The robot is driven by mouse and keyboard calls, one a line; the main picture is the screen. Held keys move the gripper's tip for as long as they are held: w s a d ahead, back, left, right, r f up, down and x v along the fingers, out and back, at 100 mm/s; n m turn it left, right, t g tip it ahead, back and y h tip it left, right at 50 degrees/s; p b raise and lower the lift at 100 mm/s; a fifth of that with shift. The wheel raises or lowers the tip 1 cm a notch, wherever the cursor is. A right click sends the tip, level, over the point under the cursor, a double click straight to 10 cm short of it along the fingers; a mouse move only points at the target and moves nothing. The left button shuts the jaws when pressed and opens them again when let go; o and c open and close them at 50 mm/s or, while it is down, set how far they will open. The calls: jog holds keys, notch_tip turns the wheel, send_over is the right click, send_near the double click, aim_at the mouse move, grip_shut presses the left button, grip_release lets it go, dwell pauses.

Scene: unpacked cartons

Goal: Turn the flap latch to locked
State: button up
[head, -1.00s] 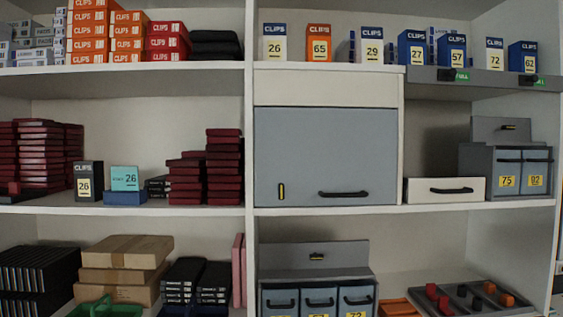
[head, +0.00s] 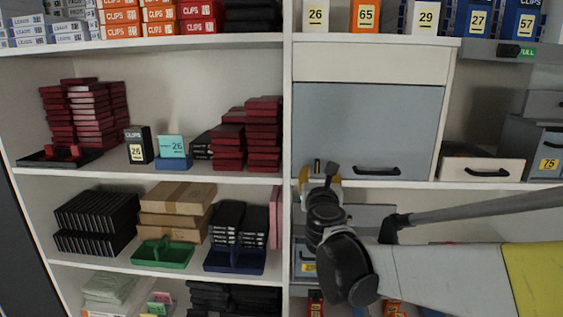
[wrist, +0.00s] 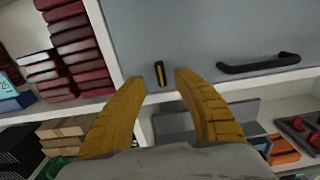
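The grey-blue flap (head: 367,128) is closed on the middle shelf, with a black handle (head: 377,171) low on its right. The flap latch, a small dark upright bar with a yellow stripe, is at the flap's lower left in the wrist view (wrist: 159,74). In the head view, only a small dark part of the latch (head: 317,166) shows above my gripper. My gripper (wrist: 157,77) is open, with its yellow fingers on either side of the latch in the picture. No contact with the latch is visible. The gripper (head: 320,181) is partly hidden by my wrist in the head view.
The flap's handle also shows in the wrist view (wrist: 258,64), right of my fingers. A white drawer (head: 482,167) is right of the flap. Dark red boxes (head: 264,135) are stacked to the left. Grey drawers below are partly hidden by my arm.

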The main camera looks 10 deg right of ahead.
aim_at(317, 166)
jog(key=x, duration=0.5)
jog(key=shift+w+d, duration=0.1)
jog(key=shift+w, duration=0.15)
grip_shut()
